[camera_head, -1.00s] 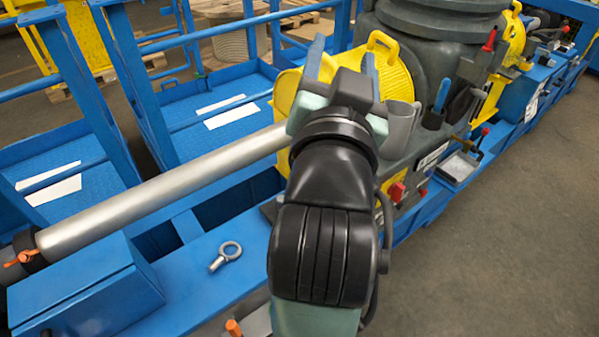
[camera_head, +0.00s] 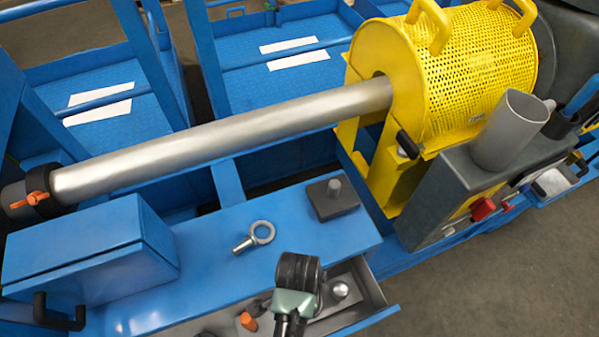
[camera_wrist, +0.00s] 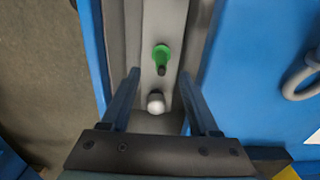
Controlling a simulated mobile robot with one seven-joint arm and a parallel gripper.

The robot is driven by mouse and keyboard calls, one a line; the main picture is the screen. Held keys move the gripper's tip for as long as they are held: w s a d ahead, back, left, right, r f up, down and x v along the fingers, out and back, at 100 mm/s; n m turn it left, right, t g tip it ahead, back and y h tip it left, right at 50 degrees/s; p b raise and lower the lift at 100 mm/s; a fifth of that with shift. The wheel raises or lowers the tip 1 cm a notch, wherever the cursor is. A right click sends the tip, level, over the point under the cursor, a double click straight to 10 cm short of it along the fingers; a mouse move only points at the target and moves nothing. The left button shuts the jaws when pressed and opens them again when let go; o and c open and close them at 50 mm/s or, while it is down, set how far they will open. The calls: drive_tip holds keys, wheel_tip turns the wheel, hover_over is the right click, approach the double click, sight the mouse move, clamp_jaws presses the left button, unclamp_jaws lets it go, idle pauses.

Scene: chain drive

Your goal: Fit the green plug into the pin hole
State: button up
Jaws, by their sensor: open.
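The green plug (camera_wrist: 162,54) lies in a grey drawer (camera_wrist: 148,20) in the wrist view, with a short dark tip pointing toward the gripper. My gripper (camera_wrist: 159,75) is open and empty, its two blue-grey fingers spread over the drawer on either side of the plug's line. A pale rounded knob (camera_wrist: 155,102) sits between the fingers, nearer the palm. In the head view my gripper (camera_head: 284,326) points down over the open drawer (camera_head: 372,286), and I cannot make out the green plug there. I cannot identify the pin hole in either view.
A blue box (camera_head: 90,265) stands left. A long grey shaft (camera_head: 215,138) runs behind to the yellow mesh guard (camera_head: 470,75).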

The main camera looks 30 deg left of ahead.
wheel_tip(320, 180, down, 8)
drive_tip(key=shift+w+f+b, duration=0.1)
drive_tip(key=shift+b, duration=0.85)
clamp_jaws()
